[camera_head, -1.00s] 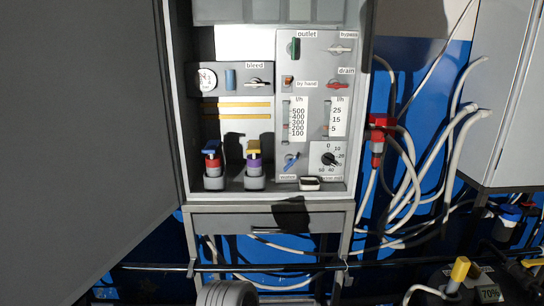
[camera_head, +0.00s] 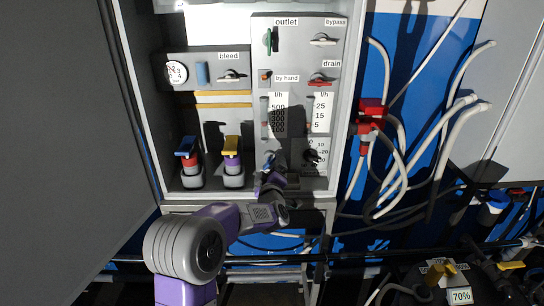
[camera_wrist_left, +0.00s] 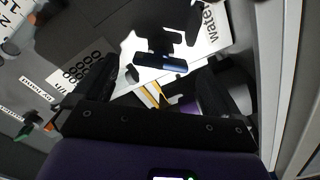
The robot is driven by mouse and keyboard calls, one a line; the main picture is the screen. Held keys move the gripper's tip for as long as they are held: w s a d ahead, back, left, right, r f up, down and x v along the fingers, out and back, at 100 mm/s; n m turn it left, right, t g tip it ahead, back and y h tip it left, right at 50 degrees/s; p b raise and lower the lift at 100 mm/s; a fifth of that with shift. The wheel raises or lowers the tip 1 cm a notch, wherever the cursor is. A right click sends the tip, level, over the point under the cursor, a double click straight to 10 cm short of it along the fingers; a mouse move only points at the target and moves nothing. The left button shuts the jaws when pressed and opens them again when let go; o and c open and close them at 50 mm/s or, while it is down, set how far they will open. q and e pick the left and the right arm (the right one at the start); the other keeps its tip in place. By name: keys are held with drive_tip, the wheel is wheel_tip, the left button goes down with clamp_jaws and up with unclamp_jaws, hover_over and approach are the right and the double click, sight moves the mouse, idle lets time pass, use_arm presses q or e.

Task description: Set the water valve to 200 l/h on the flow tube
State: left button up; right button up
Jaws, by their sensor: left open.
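The water valve's blue handle (camera_wrist_left: 160,63) shows in the left wrist view, beside the "water" label (camera_wrist_left: 209,22). My left gripper (camera_wrist_left: 162,78) is open, with its dark fingers on either side of the view and the handle in the gap ahead, apparently untouched. In the head view my left gripper (camera_head: 270,172) is in front of the panel's lower left part and mostly hides the valve. The water flow tube's l/h scale (camera_head: 278,115) stands above it, marked 100 to 500. I cannot clearly read the float's level. My right gripper is out of view.
The "by hand" switch (camera_head: 265,77), drain handle (camera_head: 316,81) and a black knob (camera_head: 312,157) are near on the same panel. Two bottles with blue (camera_head: 187,146) and yellow (camera_head: 231,144) tops stand left of my gripper. White hoses (camera_head: 440,150) hang at the right.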

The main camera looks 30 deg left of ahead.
sight(270, 164)
use_arm(q)
drive_tip(key=shift+w+a+r, duration=0.2)
drive_tip(key=shift+w+a, duration=0.05)
drive_tip(key=shift+a, duration=0.15)
drive_tip(key=x, duration=0.3)
drive_tip(key=shift+w+f+p, duration=0.35)
drive_tip(key=shift+w, duration=0.2)
drive_tip(key=shift+a+r, duration=0.15)
drive_tip(key=shift+w, duration=0.2)
drive_tip(key=shift+s, duration=0.1)
drive_tip(key=c, duration=1.1)
drive_tip(key=shift+o, duration=0.2)
drive_tip(key=shift+m, duration=0.8)
